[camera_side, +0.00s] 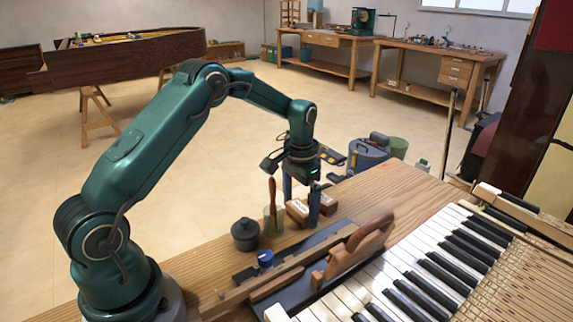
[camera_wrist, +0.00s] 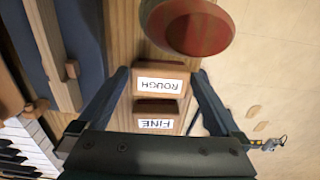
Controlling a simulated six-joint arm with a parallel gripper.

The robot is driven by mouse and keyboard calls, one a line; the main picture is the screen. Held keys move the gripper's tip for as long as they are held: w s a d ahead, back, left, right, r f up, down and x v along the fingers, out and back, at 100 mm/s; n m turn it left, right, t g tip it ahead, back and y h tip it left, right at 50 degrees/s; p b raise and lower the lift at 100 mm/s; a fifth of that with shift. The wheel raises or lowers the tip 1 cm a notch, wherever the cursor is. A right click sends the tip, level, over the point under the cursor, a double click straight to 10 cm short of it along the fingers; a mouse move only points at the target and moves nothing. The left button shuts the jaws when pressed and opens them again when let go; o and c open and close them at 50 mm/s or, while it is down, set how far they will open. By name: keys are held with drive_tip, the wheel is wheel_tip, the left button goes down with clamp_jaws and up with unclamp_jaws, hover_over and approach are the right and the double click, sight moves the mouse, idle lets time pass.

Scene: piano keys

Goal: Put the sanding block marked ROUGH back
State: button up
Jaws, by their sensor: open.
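The wooden sanding block labelled ROUGH (camera_wrist: 162,84) is in the wrist view, its white label upside down. It also shows in the side view (camera_side: 297,210), on the wooden bench beside the glass jar. The block labelled FINE (camera_wrist: 155,121) is close beside it, and also shows in the side view (camera_side: 328,204). My gripper (camera_side: 301,206) points down, open, over the blocks. In the wrist view its fingertips (camera_wrist: 162,73) lie on either side of the ROUGH block; I cannot tell whether they touch it.
A glass jar (camera_side: 273,224) with an upright reddish handle (camera_side: 272,194) stands close to the gripper; a round reddish end (camera_wrist: 187,25) looms in the wrist view. A dark lidded pot (camera_side: 245,235), a blue-topped container (camera_side: 265,258) and piano keys (camera_side: 400,280) are nearby. The bench's far right is clear.

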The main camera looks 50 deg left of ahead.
sight(300, 207)
drive_tip(key=s+d+r+t, duration=0.1)
drive_tip(key=s+r, duration=0.1)
drive_tip(key=r, duration=0.6)
drive_tip(key=s+d+r, duration=0.1)
drive_tip(key=d+r, duration=0.1)
drive_tip(key=r, duration=0.6)
drive_tip(key=s+d+t, duration=0.2)
drive_tip(key=s+d, duration=0.1)
drive_tip(key=s, duration=0.5)
drive_tip(key=s+d+f+t, duration=0.1)
drive_tip(key=s+d+t, duration=0.1)
drive_tip(key=s, duration=0.7)
drive_tip(key=shift+s+d+t, duration=0.15)
drive_tip(key=shift+d+t, duration=0.15)
drive_tip(key=shift+d, duration=0.5)
